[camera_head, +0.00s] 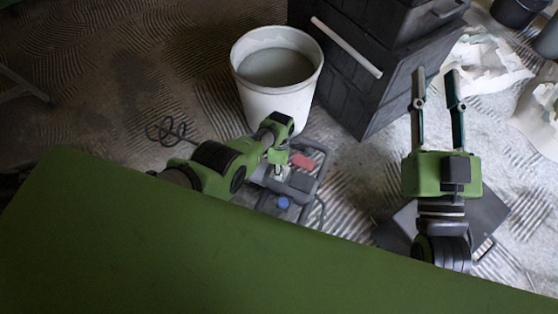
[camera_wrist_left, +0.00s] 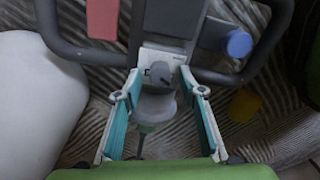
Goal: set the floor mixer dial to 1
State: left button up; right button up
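The floor mixer (camera_head: 303,183) stands on the floor in the middle of the head view, a grey tubular frame with a red pad and a blue knob. In the left wrist view its pale panel carries a small grey dial (camera_wrist_left: 159,72); the number it points to is too small to read. My left gripper (camera_wrist_left: 158,76) is open, its teal fingers on either side of the dial, with visible gaps. In the head view my left gripper (camera_head: 279,166) reaches down over the mixer, its fingertips hard to make out. My right gripper (camera_head: 436,75) is open and empty, away from the mixer.
A white bucket (camera_head: 255,98) of grey material stands just behind the mixer. Black stacked toolboxes (camera_head: 345,75) with a pale bar stand to its right. Crumpled white sheeting (camera_head: 480,62) lies at the far right. A yellow object (camera_wrist_left: 244,105) is right of my left gripper.

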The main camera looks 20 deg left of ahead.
pick_arm(q)
notch_tip(320, 180, up, 12)
dwell(0.8)
jog(key=shift+w+f, duration=0.1)
jog(key=shift+w, duration=0.05)
